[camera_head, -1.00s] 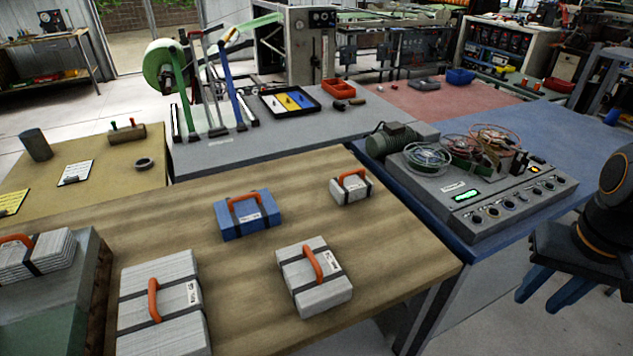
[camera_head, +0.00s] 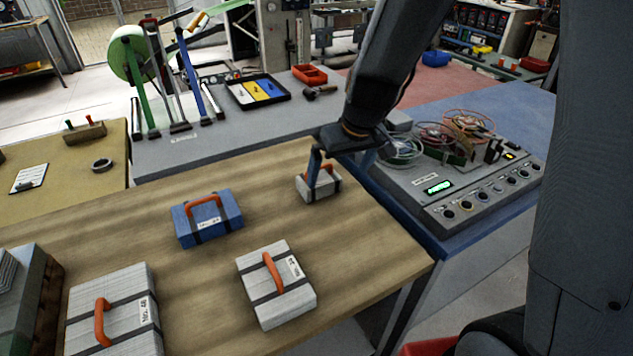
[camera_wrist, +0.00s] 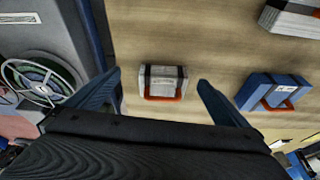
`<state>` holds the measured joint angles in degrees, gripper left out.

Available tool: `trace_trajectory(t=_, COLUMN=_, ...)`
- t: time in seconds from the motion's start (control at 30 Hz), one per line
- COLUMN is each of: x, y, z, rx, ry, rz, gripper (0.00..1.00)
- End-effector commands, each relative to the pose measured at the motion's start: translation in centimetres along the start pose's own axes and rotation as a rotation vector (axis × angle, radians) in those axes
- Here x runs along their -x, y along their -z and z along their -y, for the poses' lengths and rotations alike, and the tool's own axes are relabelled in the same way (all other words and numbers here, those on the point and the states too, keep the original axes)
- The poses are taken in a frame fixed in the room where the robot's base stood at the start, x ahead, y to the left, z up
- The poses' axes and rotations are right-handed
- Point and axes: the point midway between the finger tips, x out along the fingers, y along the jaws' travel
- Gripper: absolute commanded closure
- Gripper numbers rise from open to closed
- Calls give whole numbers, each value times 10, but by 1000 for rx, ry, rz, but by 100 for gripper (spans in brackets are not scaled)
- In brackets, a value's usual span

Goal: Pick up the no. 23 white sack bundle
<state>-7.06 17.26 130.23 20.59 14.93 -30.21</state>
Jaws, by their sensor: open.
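A small white sack bundle (camera_head: 322,191) with an orange handle and a dark strap lies near the table's far right edge. In the wrist view the same small bundle (camera_wrist: 172,76) lies between the fingertips in the picture. My gripper (camera_head: 338,172) is open above it, and one blue finger covers part of it in the head view. The open fingers (camera_wrist: 160,82) hold nothing. A medium white bundle (camera_head: 262,312) lies nearer the front. A large white bundle (camera_head: 132,290) lies at the front left. I cannot read for sure which label says 23.
A blue bundle (camera_head: 222,227) lies left of the small one; it also shows in the wrist view (camera_wrist: 257,88). A grey control box (camera_head: 470,200) with reels stands close on the right. Bare wooden tabletop (camera_head: 200,295) separates the bundles.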

Motion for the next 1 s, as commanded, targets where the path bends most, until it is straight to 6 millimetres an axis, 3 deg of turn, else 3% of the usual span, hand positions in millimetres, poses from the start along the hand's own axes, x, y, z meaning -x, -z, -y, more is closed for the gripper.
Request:
trace_trajectory(t=0.1, x=-16, y=29, z=8, rx=59, ry=4, rz=-39, gripper=0)
trace_trajectory(t=0.2, x=-25, y=40, z=10, rx=81, ry=3, rz=-55, gripper=0)
trace_trajectory(t=0.57, x=-60, y=40, z=9, rx=81, ry=1, rz=-56, gripper=0)
trace_trajectory(t=0.8, x=-93, y=38, z=10, rx=79, ry=1, rz=-56, gripper=0)
trace_trajectory(t=1.0, x=-100, y=40, z=10, rx=81, ry=0, rz=-58, gripper=0)
